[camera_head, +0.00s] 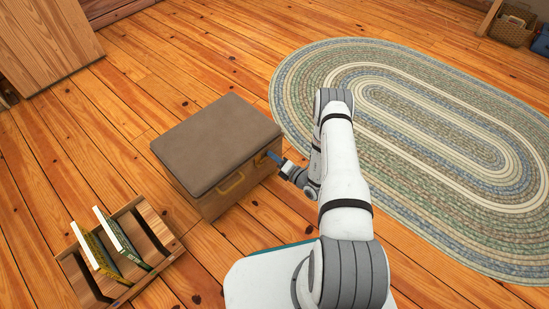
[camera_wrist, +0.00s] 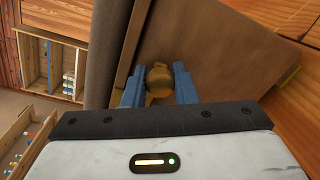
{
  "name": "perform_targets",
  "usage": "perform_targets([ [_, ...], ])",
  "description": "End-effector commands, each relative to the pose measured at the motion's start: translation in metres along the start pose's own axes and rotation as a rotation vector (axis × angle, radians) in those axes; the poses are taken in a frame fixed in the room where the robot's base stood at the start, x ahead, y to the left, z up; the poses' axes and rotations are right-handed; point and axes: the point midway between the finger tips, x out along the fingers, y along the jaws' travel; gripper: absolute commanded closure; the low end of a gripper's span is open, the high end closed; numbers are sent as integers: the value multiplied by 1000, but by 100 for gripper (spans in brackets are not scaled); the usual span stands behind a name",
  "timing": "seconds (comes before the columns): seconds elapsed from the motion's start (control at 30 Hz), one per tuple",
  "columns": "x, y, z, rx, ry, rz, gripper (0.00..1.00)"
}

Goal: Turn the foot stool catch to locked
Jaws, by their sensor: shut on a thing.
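The foot stool (camera_head: 217,145) is a wooden box with a brown padded lid, standing on the plank floor. A brass handle (camera_head: 231,182) is on its front face. The brass catch (camera_wrist: 159,80) is a rounded knob on the stool's wooden face, and it shows between the blue fingers in the wrist view. My gripper (camera_head: 272,156) is at the stool's right side, just below the lid edge. My gripper (camera_wrist: 158,87) is shut on the catch, one finger on each side. Part of the catch is hidden behind the gripper, and its locked or unlocked position cannot be told.
A wooden rack (camera_head: 128,281) with two upright books stands on the floor left of the stool. A braided oval rug (camera_head: 440,85) lies to the right. A wooden cabinet (camera_head: 45,40) is at the back left.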

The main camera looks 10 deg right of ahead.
Motion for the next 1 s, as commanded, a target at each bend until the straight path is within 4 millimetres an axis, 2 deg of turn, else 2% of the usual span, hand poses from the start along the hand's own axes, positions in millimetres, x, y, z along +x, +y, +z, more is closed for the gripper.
perform_targets([
  [0.57, 0, 0, -3, -28, 5, -3, 97],
  [0.6, 0, 0, -3, -28, 5, -3, 71],
  [0.83, 0, 0, -2, -28, 2, -2, 53],
  [1.0, 0, 0, -1, -29, 1, -2, 53],
])
